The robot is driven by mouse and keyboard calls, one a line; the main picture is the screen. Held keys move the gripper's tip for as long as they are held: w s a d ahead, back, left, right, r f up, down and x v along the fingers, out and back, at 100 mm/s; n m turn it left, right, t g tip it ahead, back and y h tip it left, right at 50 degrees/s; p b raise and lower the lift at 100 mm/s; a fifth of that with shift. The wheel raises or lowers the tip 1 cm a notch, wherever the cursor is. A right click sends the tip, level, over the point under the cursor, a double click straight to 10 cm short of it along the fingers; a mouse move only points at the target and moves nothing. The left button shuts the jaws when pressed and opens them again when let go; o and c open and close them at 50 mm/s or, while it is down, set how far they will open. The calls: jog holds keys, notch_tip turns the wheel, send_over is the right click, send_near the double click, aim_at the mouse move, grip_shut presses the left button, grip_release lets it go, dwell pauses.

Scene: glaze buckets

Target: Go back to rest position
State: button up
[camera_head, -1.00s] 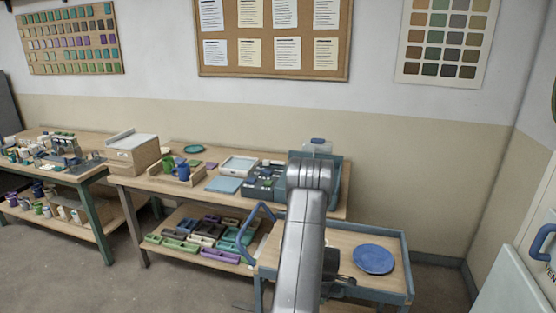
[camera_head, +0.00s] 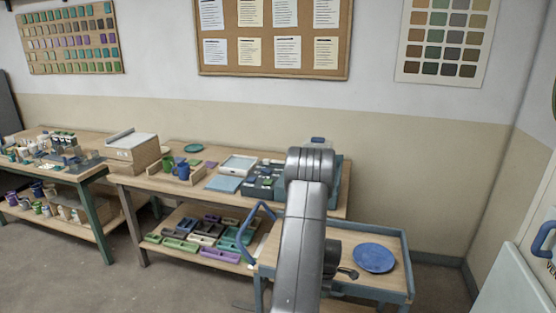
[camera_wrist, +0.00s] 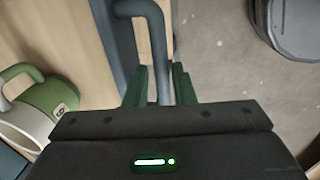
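My gripper (camera_wrist: 159,85) shows in the wrist view with its two green fingers apart. A grey-blue tube handle (camera_wrist: 162,50) runs in the gap between the fingers in the picture; I cannot tell whether it touches them, but I see no clear grip on it. In the head view my arm stands in the middle and hides the gripper.
A cart (camera_head: 408,262) with a blue plate (camera_head: 374,257) and a blue handle (camera_head: 250,225) stands close by my arm. A green mug (camera_wrist: 50,100) is at the left in the wrist view. Workbenches (camera_head: 140,184) hold crates and mugs. Floor (camera_head: 190,285) is open at front left.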

notch_tip(320, 180, up, 9)
jog(key=s+b, duration=0.2)
notch_tip(320, 180, down, 14)
jog(key=w+t+p, duration=0.1)
jog(key=w+p, duration=0.1)
jog(key=p, duration=0.1)
jog(key=shift+w+r+t, duration=0.2)
jog(key=shift+r+t, duration=0.05)
jog(key=shift+t, duration=0.05)
dwell(0.3)
jog(key=shift+a, duration=0.1)
dwell(0.5)
